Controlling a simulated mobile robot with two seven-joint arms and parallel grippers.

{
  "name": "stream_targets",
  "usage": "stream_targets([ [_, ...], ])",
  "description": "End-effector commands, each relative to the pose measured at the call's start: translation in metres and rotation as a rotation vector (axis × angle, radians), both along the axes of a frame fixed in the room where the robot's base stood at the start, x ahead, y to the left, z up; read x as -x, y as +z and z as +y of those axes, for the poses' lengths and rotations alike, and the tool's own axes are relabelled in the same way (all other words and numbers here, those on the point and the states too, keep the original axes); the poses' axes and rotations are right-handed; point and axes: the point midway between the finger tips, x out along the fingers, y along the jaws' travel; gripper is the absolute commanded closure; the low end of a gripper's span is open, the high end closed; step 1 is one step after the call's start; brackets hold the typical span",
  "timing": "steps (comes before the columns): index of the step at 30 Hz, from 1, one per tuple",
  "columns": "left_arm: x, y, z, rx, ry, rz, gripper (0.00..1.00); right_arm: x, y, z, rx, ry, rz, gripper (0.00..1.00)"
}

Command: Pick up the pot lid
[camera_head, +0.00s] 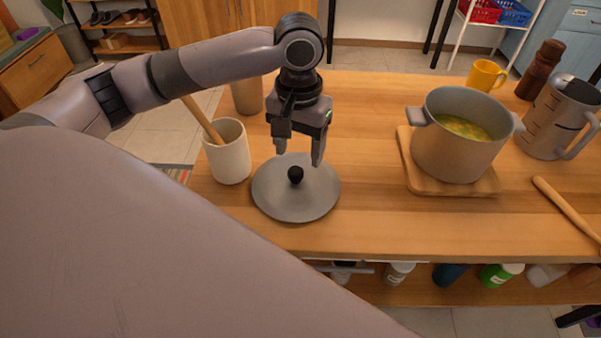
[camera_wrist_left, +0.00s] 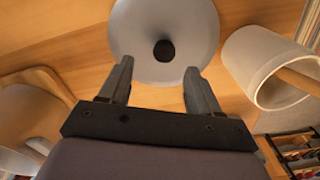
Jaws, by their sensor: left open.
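The pot lid (camera_head: 315,199) is a flat grey disc with a black knob (camera_head: 295,175). It lies knob up on the wooden table, near the front edge at the left. My left gripper (camera_head: 299,158) is open and empty, pointing down above the lid, near its far side. In the left wrist view the lid (camera_wrist_left: 187,22) lies beyond the open fingertips (camera_wrist_left: 158,72). The knob (camera_wrist_left: 164,50) shows in line with the gap between them, apart from both. My right gripper is not in view.
A white crock (camera_head: 229,157) with a wooden utensil stands close left of the lid. A grey pot (camera_head: 450,150) of soup sits on a wooden board (camera_head: 480,187) to the right. A yellow mug (camera_head: 484,75), metal jug (camera_head: 548,120) and rolling pin (camera_head: 562,207) are farther right.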

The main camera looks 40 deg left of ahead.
Motion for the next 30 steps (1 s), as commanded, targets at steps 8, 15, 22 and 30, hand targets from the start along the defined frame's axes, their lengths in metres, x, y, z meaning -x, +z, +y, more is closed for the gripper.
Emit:
stream_targets([
  [8,0.004,-0.040,0.006,-0.002,0.000,0.002,0.37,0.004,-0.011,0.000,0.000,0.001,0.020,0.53],
  [15,0.003,-0.061,0.005,0.001,-0.002,-0.001,0.37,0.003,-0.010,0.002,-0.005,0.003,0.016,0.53],
  [22,0.003,-0.060,0.005,0.001,-0.003,-0.001,0.47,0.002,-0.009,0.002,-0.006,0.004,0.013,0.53],
  [30,0.003,-0.060,0.005,0.001,-0.003,-0.002,1.00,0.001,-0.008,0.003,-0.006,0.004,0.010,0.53],
])
